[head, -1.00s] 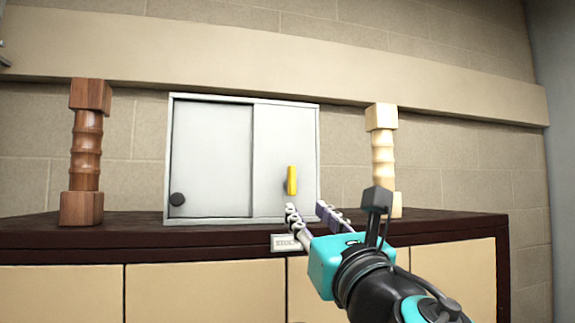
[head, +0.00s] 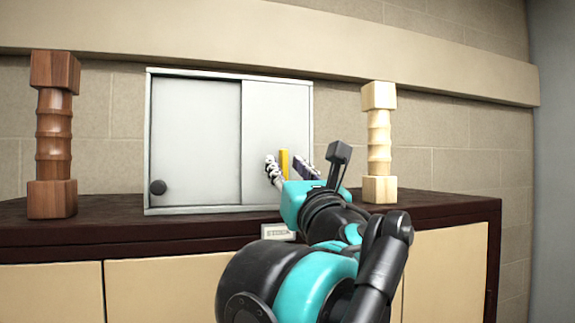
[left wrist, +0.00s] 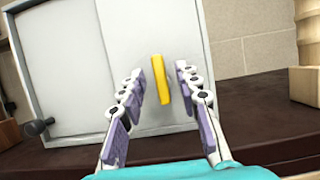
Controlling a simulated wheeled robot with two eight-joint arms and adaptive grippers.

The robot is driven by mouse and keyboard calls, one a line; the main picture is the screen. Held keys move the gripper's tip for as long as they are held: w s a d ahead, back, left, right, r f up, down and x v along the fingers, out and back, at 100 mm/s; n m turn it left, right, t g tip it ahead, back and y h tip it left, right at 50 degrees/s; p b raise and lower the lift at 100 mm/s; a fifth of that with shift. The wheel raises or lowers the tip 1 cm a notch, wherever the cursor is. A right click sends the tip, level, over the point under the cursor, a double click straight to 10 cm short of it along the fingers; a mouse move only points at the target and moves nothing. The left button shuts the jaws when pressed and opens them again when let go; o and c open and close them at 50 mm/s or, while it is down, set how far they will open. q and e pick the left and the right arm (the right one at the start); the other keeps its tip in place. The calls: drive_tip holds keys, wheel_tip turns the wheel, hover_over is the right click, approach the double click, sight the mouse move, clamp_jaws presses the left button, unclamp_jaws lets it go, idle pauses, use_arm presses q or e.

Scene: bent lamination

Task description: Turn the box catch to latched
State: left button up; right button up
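The box (head: 195,140) is a pale grey cabinet with two front panels, standing on a dark-topped sideboard. Its catch is a yellow bar (head: 284,163) on the right panel, standing nearly upright; its lower end is hidden by my gripper in the head view. In the left wrist view the whole yellow bar (left wrist: 161,80) shows, leaning slightly. My left gripper (head: 290,168) is open, with one finger on each side of the bar. In the left wrist view the fingers (left wrist: 168,90) show a gap to the bar on both sides. My right gripper is not in view.
A round dark knob (head: 158,187) sits low on the left panel. A dark brown turned wooden post (head: 53,135) stands left of the box and a pale one (head: 379,140) right of it. A small label plate (head: 278,232) is on the sideboard's front edge (head: 120,238).

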use_arm(q)
drive_tip(key=shift+s+d, duration=0.1)
drive_tip(key=shift+s, duration=0.15)
drive_tip(key=shift+w, duration=0.2)
clamp_jaws()
drive_tip(key=n+y+p, duration=0.1)
drive_tip(key=n, duration=0.1)
drive_tip(key=n+g+y+p, duration=0.1)
drive_tip(key=n, duration=0.2)
drive_tip(key=shift+r+p, duration=0.15)
drive_tip(key=shift+p, duration=0.2)
drive_tip(key=n+g+y+p, duration=0.1)
drive_tip(key=n, duration=0.2)
drive_tip(key=n+g+y+p, duration=0.1)
drive_tip(key=n, duration=0.2)
drive_tip(key=shift+n+y+p, duration=0.3)
drive_tip(key=shift+p, duration=0.1)
drive_tip(key=n, duration=0.1)
drive_tip(key=n+g, duration=0.1)
drive_tip(key=n, duration=0.1)
drive_tip(key=n+g, duration=0.1)
drive_tip(key=shift+a+f+y, duration=0.25)
drive_tip(key=shift+y, duration=0.05)
drive_tip(key=n+g, duration=0.1)
drive_tip(key=n, duration=0.2)
drive_tip(key=n+g, duration=0.1)
drive_tip(key=n, duration=0.2)
drive_tip(key=shift+f+n+g, duration=0.15)
drive_tip(key=shift+n+g, duration=0.25)
